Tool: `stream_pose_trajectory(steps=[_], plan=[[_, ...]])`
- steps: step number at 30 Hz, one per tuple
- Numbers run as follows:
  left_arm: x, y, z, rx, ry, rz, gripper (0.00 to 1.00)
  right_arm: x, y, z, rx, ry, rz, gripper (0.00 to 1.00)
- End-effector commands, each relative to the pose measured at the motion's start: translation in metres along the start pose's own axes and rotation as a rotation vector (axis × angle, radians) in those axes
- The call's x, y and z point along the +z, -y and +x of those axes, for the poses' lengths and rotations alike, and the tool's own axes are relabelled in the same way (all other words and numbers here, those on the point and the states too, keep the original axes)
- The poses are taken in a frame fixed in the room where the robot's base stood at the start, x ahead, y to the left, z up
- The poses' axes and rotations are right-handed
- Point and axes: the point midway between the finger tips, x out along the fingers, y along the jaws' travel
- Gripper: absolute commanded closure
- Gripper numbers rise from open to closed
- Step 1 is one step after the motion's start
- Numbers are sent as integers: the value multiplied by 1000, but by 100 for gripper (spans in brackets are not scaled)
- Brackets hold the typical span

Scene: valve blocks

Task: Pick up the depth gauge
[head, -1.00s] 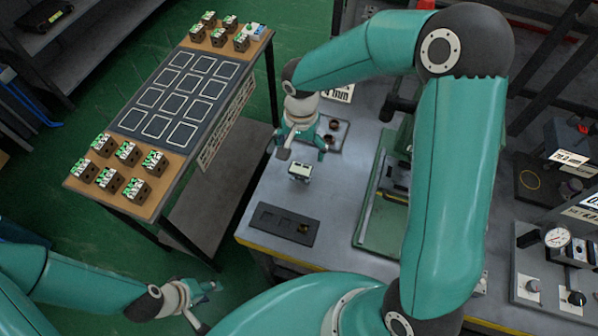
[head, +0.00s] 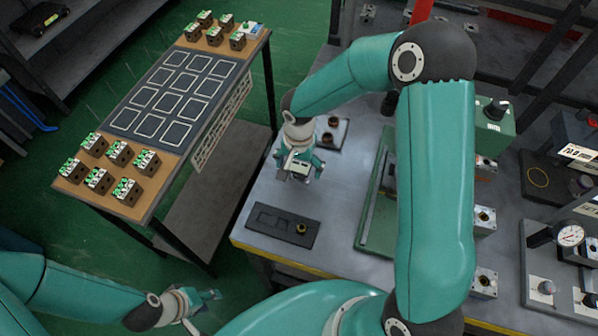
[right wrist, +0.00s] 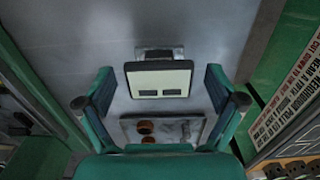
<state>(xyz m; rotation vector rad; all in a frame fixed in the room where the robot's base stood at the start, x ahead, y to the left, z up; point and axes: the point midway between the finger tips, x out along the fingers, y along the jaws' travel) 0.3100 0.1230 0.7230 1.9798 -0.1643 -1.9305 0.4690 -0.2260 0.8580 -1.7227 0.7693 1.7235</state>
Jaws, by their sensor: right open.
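The depth gauge (right wrist: 158,66) is a small block with a cream face and two dark windows. In the right wrist view it lies between the two spread fingers of my right gripper (right wrist: 158,92), with gaps on both sides. In the head view my right gripper (head: 300,170) is low over the bench at the gauge (head: 297,168), which the fingers partly hide. The right gripper is open. My left gripper (head: 203,308) is at the bottom left, away from the bench, with its fingers apart and nothing seen between them.
A dark tray (head: 262,222) with a brass-coloured part lies in front of the gauge. A grey plate (head: 333,144) with brown round parts lies behind it. A green fixture (head: 375,215) stands to the right. A side table (head: 172,150) holds several valve blocks.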

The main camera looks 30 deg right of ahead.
Motion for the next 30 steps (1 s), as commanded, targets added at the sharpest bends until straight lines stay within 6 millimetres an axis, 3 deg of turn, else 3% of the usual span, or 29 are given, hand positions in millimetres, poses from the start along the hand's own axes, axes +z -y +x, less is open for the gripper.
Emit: stream_pose_trajectory(steps=[2, 15, 23, 30], plan=[[0, 0, 0, 0, 0, 0, 60, 0, 0, -1, 0, 0, 0, 6], [0, 0, 0, 0, 0, 0, 60, 0, 0, -1, 0, 0, 0, 77], [0, 0, -1, 0, 0, 0, 60, 0, 0, -2, 0, 0, 0, 77], [0, -4, -10, 0, 0, 0, 60, 0, 0, -18, 0, 0, 1, 77]])
